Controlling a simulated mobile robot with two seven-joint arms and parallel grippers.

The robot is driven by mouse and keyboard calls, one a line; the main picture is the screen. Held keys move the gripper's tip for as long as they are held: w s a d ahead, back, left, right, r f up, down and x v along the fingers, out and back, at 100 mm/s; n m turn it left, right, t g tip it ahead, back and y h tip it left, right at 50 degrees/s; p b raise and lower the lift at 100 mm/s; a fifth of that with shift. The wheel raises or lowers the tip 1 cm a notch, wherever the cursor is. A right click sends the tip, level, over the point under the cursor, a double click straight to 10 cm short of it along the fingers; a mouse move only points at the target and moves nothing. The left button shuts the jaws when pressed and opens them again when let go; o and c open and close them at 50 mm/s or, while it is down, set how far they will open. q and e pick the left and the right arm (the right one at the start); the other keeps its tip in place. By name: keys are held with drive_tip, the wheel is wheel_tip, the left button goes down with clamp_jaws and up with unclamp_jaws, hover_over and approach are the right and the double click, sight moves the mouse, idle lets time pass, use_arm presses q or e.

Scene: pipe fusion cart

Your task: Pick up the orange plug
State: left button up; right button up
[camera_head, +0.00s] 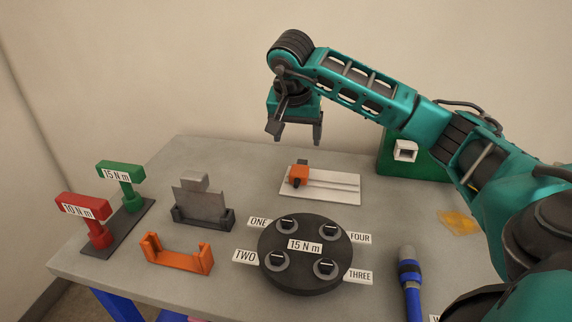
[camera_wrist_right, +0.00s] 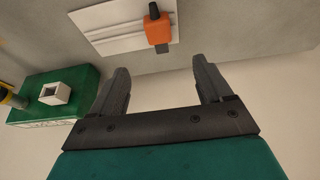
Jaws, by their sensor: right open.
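The orange plug (camera_head: 298,175) sits at the left end of a white plate (camera_head: 338,186) with rail-like lines, towards the back of the grey table. It has dark ends. In the right wrist view the orange plug (camera_wrist_right: 157,30) shows at the top, beyond the fingertips, on the white plate (camera_wrist_right: 112,30). My right gripper (camera_head: 298,138) is open and empty, in the air behind and above the plug, fingers pointing down. Its two fingers also show apart in the right wrist view (camera_wrist_right: 158,75). My left gripper is not in view.
A black round disc (camera_head: 305,270) marked 15 N m stands in front. A green box with a white socket (camera_head: 404,152) is at the back right. A grey holder (camera_head: 200,208), orange bracket (camera_head: 176,258), red tool (camera_head: 90,218), green tool (camera_head: 125,180) and blue tool (camera_head: 410,280) stand around.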

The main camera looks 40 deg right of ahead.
hover_over(300, 168)
drive_tip(key=s+a, duration=0.2)
wheel_tip(300, 168, down, 6)
drive_tip(key=shift+w+f, duration=0.15)
drive_tip(key=shift+f, duration=0.05)
drive_tip(key=shift+b+x, duration=0.35)
drive_tip(key=shift+x, duration=2.55)
drive_tip(key=shift+a, duration=0.1)
drive_tip(key=c, duration=1.2)
drive_tip(key=shift+r, duration=0.15)
